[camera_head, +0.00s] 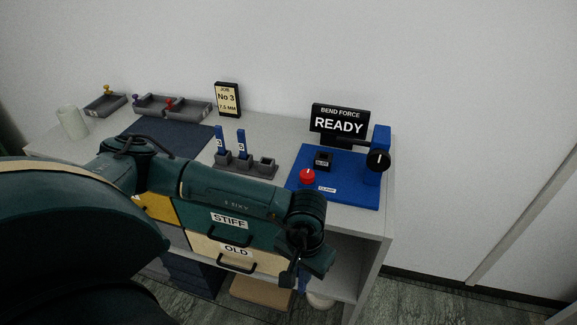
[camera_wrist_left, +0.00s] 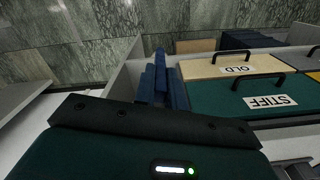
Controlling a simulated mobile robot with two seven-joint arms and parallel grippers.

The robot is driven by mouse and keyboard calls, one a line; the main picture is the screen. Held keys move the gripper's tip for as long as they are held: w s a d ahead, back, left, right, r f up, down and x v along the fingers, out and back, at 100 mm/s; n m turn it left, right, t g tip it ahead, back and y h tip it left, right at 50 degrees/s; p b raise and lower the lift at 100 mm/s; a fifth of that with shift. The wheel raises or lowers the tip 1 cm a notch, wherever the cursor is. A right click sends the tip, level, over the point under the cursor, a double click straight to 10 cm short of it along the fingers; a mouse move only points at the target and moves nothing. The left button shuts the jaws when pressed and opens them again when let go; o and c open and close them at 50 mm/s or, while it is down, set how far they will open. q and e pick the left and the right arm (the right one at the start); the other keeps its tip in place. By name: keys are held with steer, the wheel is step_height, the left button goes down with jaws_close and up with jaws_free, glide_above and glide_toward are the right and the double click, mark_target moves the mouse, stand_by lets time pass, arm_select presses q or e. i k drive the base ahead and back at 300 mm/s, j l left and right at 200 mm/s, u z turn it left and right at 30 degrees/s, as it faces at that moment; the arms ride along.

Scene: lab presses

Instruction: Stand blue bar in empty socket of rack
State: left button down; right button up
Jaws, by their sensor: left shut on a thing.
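The grey rack (camera_head: 249,170) stands on the bench top in the head view. Two blue bars (camera_head: 241,144) (camera_head: 220,142) stand upright in its left and middle sockets, and its right socket (camera_head: 267,162) is empty. My left gripper (camera_head: 292,276) is low in front of the bench, below the bench top and right of the drawers. It is shut on a blue bar (camera_head: 303,281), mostly hidden by the gripper and arm. In the left wrist view the blue bar (camera_wrist_left: 160,70) shows beyond the dark gripper body. My right gripper is not in view.
A blue press (camera_head: 345,190) with a red button (camera_head: 307,176) and a READY display (camera_head: 340,124) stands right of the rack. Drawers marked STIFF (camera_head: 230,220) and OLD (camera_head: 236,251) are under the bench. Small grey trays (camera_head: 172,108) and a white cup (camera_head: 72,122) stand left.

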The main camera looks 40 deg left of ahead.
mark_target(268, 169)
steer(key=k+j+z, duration=0.1)
steer(key=j+z, duration=0.2)
steer(key=k+j+z, duration=0.25)
steer(key=j, duration=0.25)
steer(key=k+j+z, duration=0.15)
steer(key=j, duration=0.25)
steer(key=k+j+z, duration=0.1)
steer(key=k+j, duration=0.15)
steer(key=j, duration=0.15)
steer(key=k+j, duration=0.25)
steer(key=j, duration=0.15)
steer(key=k+j, duration=0.2)
steer(key=j, duration=0.15)
steer(key=z, duration=0.05)
